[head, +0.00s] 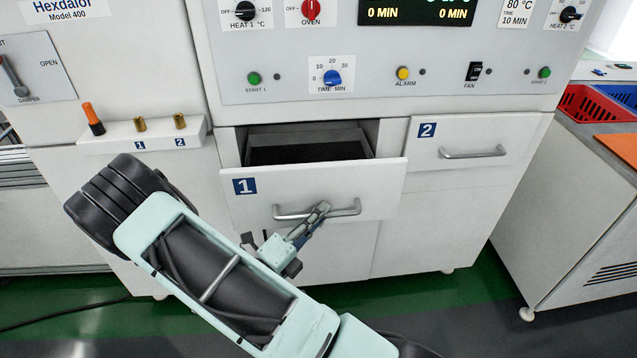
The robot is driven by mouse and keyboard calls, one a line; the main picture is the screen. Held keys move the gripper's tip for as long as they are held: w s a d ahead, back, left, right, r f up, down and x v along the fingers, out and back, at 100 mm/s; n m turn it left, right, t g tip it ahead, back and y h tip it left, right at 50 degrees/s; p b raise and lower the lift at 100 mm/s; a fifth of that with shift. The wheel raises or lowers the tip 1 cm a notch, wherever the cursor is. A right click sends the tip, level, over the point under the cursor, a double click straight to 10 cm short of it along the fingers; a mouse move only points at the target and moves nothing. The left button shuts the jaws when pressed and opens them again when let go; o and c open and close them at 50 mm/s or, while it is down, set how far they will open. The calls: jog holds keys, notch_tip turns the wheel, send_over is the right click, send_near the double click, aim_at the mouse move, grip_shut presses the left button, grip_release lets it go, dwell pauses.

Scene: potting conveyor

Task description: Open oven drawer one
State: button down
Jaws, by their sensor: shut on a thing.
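Oven drawer one (340,186), white with a blue "1" label, is pulled partly out of the oven front in the head view. Its dark interior (305,153) shows above the front panel. My gripper (322,210) is shut on the drawer's metal bar handle (290,214), near the middle of the bar. The fingertips hide a short part of the handle. My arm reaches up to it from the lower right. Drawer two (480,139), with its own handle (473,153), is closed to the right.
The oven control panel (440,92), with knobs and buttons, is above the drawers. A small shelf (108,139) with an orange-topped item (92,118) and two brass pieces is on the left. A counter with red (595,105) and blue crates stands at the right. Green floor shows below.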

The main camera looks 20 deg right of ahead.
jog(key=s+a+p, duration=0.1)
jog(key=s+a, duration=0.2)
jog(key=s, duration=0.9)
jog(key=shift+s+a+p, duration=0.15)
jog(key=shift+a+p, duration=0.1)
jog(key=shift+p, duration=0.1)
jog(key=c, duration=2)
grip_release()
jog(key=v, duration=1.2)
jog(key=shift+r, duration=0.1)
